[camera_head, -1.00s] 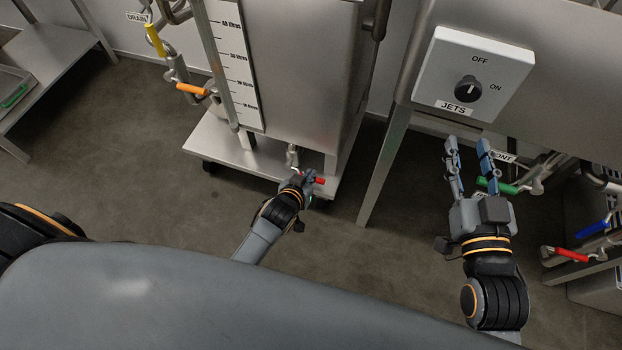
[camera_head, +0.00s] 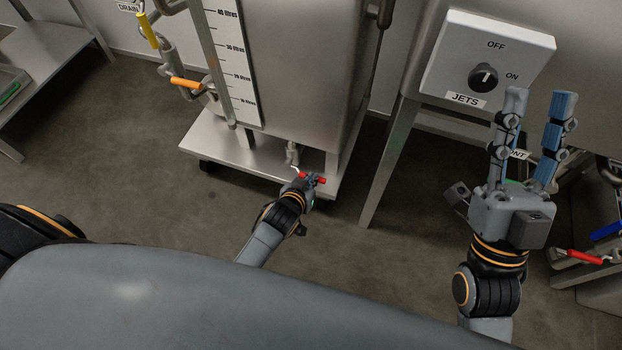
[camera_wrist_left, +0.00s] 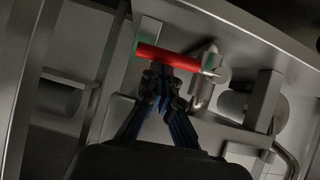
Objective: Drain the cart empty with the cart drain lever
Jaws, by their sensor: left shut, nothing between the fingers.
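The cart is a steel tank on a low wheeled platform (camera_head: 222,150), with a litre scale on its side. The red cart drain lever (camera_head: 320,180) sits low at the cart's front edge, by a small pipe. In the left wrist view the red handle (camera_wrist_left: 168,57) lies across the picture, just beyond my fingertips. My left gripper (camera_head: 304,177) is shut and empty, with its tips right at the handle; I cannot tell whether they touch it. My right gripper (camera_head: 538,108) is open and empty, raised in front of the steel unit at the right.
A JETS switch box (camera_head: 484,62) is on the steel unit. A yellow handle (camera_head: 148,30) and an orange handle (camera_head: 186,83) are on pipes left of the scale. Another red handle (camera_head: 585,257) is at the lower right. The floor left of the cart is clear.

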